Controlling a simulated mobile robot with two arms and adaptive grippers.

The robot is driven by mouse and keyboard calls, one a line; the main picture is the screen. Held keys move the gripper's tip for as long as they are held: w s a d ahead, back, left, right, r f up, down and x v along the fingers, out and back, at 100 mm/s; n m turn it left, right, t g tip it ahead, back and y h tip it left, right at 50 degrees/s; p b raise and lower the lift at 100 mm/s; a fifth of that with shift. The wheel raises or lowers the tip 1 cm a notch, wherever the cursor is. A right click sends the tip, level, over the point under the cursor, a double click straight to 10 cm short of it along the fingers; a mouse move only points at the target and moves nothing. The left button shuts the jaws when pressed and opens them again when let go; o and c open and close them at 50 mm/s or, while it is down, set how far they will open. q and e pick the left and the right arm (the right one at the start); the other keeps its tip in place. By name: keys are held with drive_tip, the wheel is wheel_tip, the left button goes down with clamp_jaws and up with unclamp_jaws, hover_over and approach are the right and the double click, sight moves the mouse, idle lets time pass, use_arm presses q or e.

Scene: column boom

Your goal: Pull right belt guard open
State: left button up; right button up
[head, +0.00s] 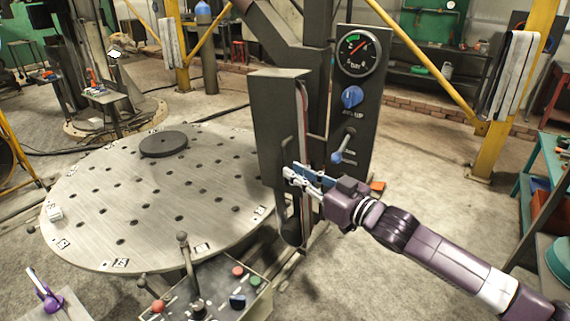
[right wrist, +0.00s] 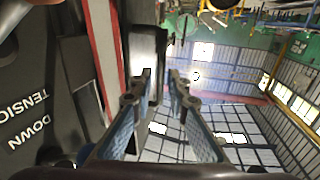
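The belt guard (head: 278,125) is a tall dark grey box on the column beside the round plate. A narrow slot with a red-edged strip (head: 303,110) shows along its right side. My right gripper (head: 292,174) is at the guard's lower right edge, its fingers pointing left. In the right wrist view, its two fingers (right wrist: 161,76) are apart, with background showing between them. A grey metal part (right wrist: 146,50) stands close to the left finger; I cannot tell whether they touch.
The control panel (head: 355,110) with a gauge, blue knob and lever stands just right of the guard. A round perforated table (head: 110,200) fills the left. A console (head: 205,291) with levers and buttons is at the front. The floor at right is mostly clear.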

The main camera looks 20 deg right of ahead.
sight(279, 137)
drive_tip(key=shift+p+x, duration=0.45)
drive_tip(key=shift+x, duration=1.65)
clamp_jaws()
